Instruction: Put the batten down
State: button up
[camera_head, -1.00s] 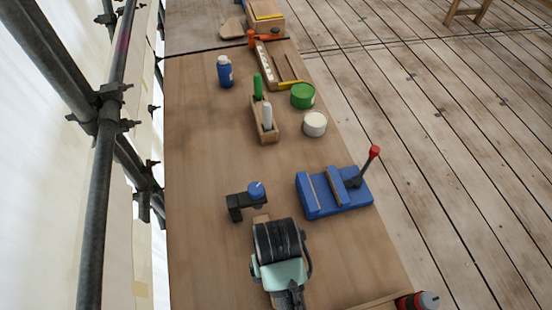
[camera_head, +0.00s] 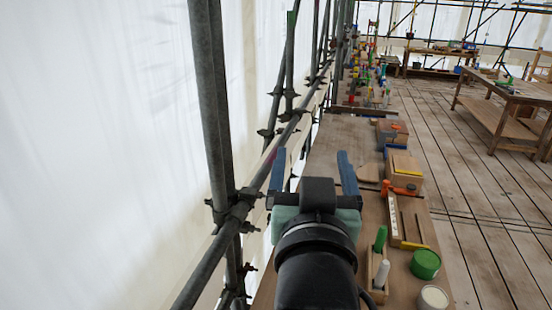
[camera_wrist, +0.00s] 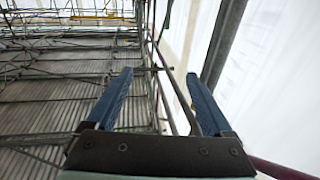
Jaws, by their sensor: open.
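My gripper (camera_head: 312,160) is raised above the near bench, beside the scaffold poles, with its two blue fingers spread and nothing between them. In the wrist view my gripper (camera_wrist: 158,75) is also open and empty. No piece can be named the batten with certainty. A long dark strip (camera_head: 357,111) lies across the bench farther along, but I cannot tell whether it is the batten. My own arm hides part of the near bench.
The wooden bench (camera_head: 330,148) runs away along the scaffold pole (camera_head: 210,110) on the left. A green tin (camera_head: 425,264), a white tin (camera_head: 433,297) and a wooden box (camera_head: 403,168) stand on its right side. Open plank floor (camera_head: 450,165) lies to the right.

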jog(key=s+a+r+t, duration=0.1)
jog(key=s+r+t, duration=0.2)
jog(key=r, duration=0.4)
jog(key=s+a+r+t+y, duration=0.1)
jog(key=s+a+r+t, duration=0.1)
jog(key=s+r, duration=0.3)
jog(key=s+a+r+n+t, duration=0.1)
jog(key=s+r+t, duration=0.2)
jog(key=r, duration=0.7)
jog(key=shift+s+a+t+y, duration=0.3)
jog(key=shift+s+a+t, duration=0.1)
jog(key=shift+s, duration=0.1)
